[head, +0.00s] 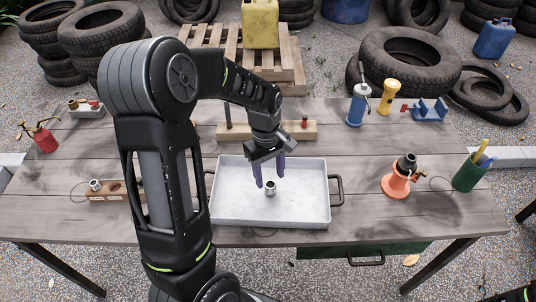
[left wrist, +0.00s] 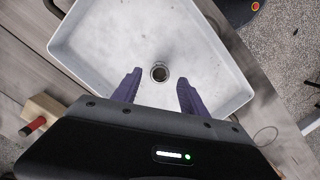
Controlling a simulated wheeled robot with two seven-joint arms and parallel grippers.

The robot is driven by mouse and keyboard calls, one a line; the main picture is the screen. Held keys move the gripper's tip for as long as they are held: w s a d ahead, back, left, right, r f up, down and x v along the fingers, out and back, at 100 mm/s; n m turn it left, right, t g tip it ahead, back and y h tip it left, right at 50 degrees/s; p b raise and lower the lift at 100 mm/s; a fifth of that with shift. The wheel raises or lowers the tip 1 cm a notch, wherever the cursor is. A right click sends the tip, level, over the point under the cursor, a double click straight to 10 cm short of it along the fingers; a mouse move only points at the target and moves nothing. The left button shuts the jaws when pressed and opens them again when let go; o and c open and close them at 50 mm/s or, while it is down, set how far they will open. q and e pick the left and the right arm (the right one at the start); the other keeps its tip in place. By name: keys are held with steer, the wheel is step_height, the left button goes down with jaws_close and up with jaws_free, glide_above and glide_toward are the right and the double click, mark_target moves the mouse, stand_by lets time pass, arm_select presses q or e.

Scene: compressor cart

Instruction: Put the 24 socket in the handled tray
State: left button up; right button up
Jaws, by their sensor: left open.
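The handled tray (head: 318,213), a white shallow rectangular tray with dark side handles, sits on the middle of the table. A small metal socket (head: 270,188) stands on the tray floor; no size mark on it can be read. It also shows in the left wrist view (left wrist: 159,73), where its round open top faces the camera. My left gripper (head: 270,180), with purple fingers, is over the tray, open and empty. In the left wrist view the left gripper's fingers (left wrist: 158,82) are apart, with the socket between and just beyond them. My right gripper is out of view.
A wooden block (head: 118,192) with holes and a metal socket (head: 95,185) lies at the left. Another wooden block (head: 240,131) is behind the tray. An orange-based stand (head: 397,183) and green cup (head: 468,175) are at the right. Bare table lies right of the tray.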

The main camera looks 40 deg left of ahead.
arm_select(q)
step_height(320, 180, up, 9)
steer(key=a, duration=0.1)
steer(key=shift+w+b, duration=0.25)
steer(key=shift+b, duration=0.1)
stand_by(0.4)
